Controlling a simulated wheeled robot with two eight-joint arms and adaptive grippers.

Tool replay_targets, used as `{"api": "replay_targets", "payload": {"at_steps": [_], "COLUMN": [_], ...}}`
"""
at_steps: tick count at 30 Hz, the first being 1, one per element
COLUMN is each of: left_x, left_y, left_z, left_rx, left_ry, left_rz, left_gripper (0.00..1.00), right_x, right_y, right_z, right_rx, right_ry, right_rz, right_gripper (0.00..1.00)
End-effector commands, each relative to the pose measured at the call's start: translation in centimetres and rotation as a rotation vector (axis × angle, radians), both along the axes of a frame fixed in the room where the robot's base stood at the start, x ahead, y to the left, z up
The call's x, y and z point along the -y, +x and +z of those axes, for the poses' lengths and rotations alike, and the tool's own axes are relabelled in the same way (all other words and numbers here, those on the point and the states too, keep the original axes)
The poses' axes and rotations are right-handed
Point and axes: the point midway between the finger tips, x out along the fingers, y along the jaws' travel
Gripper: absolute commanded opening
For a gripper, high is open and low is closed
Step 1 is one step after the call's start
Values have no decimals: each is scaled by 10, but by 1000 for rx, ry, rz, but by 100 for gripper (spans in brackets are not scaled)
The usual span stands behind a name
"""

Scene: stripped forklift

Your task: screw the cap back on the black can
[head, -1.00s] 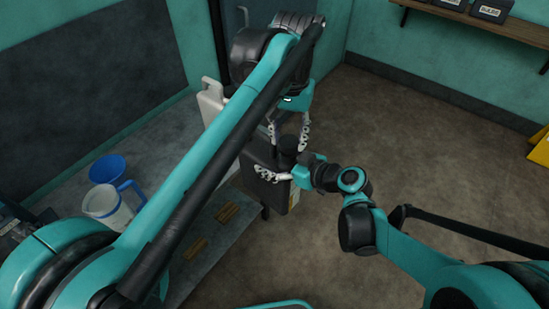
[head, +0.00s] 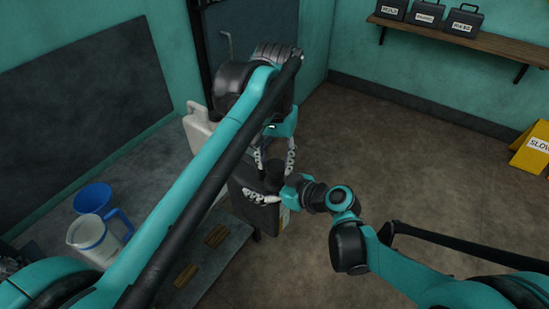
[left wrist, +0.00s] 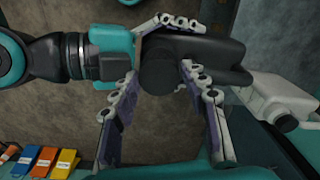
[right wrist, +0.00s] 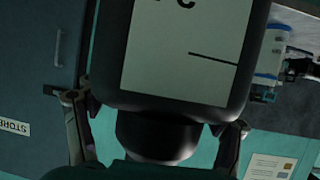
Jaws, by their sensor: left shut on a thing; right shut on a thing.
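The black can (head: 248,205) stands upright beside the grey bench, with its pale label facing right. Its dark round cap (head: 273,168) is at the top; it also shows end-on in the left wrist view (left wrist: 160,76). My left gripper (head: 274,162) reaches down from above, its fingers shut on the cap from two sides. The right wrist view shows the can (right wrist: 240,55) upside down and close. Whether the cap is seated is unclear.
A white jerrycan (head: 200,130) stands just behind the can.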

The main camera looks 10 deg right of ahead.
Motion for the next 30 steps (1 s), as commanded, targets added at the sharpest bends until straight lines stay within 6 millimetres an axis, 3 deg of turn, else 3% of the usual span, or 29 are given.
{"api": "replay_targets", "payload": {"at_steps": [6,9,22,30], "left_x": [0,0,2,5], "left_y": [1,1,-1,-3], "left_z": [-12,-12,-12,-17], "left_rx": [5,3,-1,5], "left_ry": [2,2,-2,7], "left_rz": [1,0,-3,-5], "left_gripper": [34,25,20,23], "right_x": [0,0,-1,-1], "right_y": [2,2,3,3], "right_z": [4,4,4,4], "right_rx": [4,4,4,4], "right_ry": [9,9,9,9], "right_rz": [-4,-4,-2,-1], "right_gripper": [19,19,19,19]}}
